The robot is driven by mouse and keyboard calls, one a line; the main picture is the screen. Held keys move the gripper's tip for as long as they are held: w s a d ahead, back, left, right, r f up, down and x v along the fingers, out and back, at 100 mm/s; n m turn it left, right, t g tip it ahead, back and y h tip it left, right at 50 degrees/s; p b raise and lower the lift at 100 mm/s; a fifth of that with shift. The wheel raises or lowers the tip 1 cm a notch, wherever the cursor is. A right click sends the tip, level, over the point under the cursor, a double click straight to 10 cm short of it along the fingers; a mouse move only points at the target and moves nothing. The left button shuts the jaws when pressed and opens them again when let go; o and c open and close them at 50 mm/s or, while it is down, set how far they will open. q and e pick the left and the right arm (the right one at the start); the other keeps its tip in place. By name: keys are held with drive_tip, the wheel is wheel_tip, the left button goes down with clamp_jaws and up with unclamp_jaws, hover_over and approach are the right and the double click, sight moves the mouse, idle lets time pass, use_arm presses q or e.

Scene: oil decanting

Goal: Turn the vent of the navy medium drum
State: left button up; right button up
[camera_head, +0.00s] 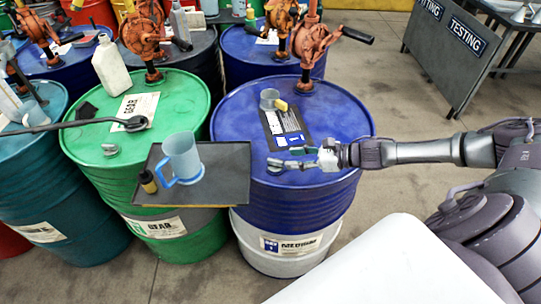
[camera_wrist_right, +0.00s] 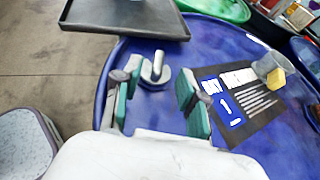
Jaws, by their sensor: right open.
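The navy medium drum (camera_head: 340,125) stands in the middle, with a white lower part and a "MEDIUM" label; its lid fills much of the right wrist view (camera_wrist_right: 250,140). In the right wrist view, its grey vent (camera_wrist_right: 155,72) has a round base and a short upright lever. My right gripper (camera_head: 292,164) is over the near side of the lid. Its green-padded fingers are open (camera_wrist_right: 155,95), one on each side of the vent in the picture; I cannot tell whether they touch it. In the head view the gripper partly hides the vent. My left gripper is not in view.
A dark tray (camera_head: 232,160) with a blue jug (camera_head: 182,157) and a small dark bottle (camera_head: 147,181) is left of the gripper. A grey cup with yellow (camera_head: 269,99) and a red pump (camera_head: 308,45) stand on the navy lid. A green drum (camera_head: 180,95) is beside it.

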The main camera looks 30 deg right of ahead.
sight(273, 159)
drive_tip(key=p+x, duration=0.1)
drive_tip(key=x, duration=0.6)
drive_tip(key=shift+r+p, duration=0.15)
drive_tip(key=shift+p, duration=0.15)
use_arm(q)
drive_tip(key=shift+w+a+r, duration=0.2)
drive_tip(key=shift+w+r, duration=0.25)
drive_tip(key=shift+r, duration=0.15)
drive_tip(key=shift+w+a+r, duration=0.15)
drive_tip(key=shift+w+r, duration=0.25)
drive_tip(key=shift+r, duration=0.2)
use_arm(e)
drive_tip(key=shift+w+a+f, duration=0.3)
drive_tip(key=shift+w+f, duration=0.1)
drive_tip(key=shift+w, duration=0.1)
drive_tip(key=shift+c, duration=0.4)
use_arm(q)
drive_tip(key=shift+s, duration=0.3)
use_arm(e)
clamp_jaws()
